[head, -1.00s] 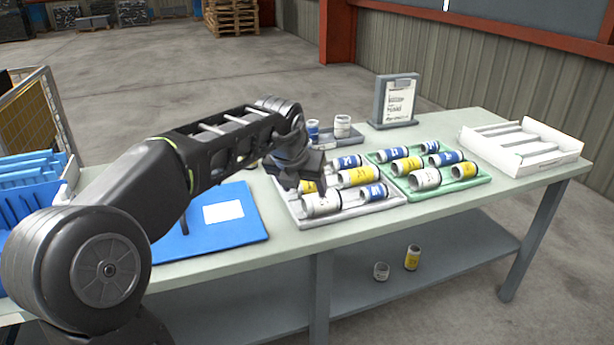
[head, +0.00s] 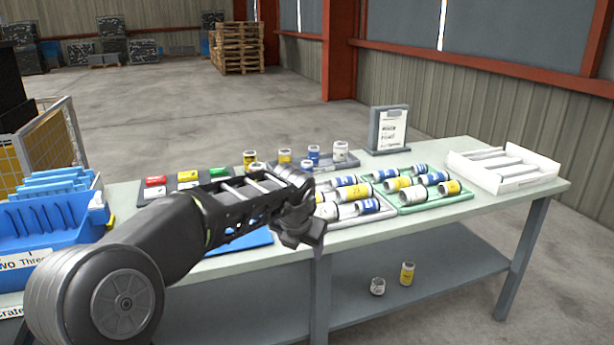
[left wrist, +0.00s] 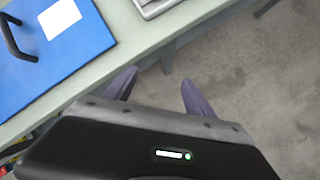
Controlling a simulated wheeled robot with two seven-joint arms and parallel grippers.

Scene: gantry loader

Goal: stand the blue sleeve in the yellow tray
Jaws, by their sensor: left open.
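Several blue-and-white sleeves show in the head view. One lies at the front of the grey tray (head: 367,205), others lie in the green tray (head: 434,178), and one stands at the back (head: 313,153). I cannot tell which is the task's blue sleeve. I see no yellow tray. My left gripper (head: 303,237) is low by the table's front edge, in front of the grey tray, and hides part of it. In the left wrist view its two fingers (left wrist: 157,90) are apart and empty, with floor beyond them. My right gripper is not in view.
The table holds a blue board (left wrist: 85,55) with a handle, a blue bin (head: 50,222) at left, a sign stand (head: 388,130) and a white divided box (head: 545,182) at right. Two sleeves stand on the lower shelf (head: 450,262). Bare tabletop shows before the white box.

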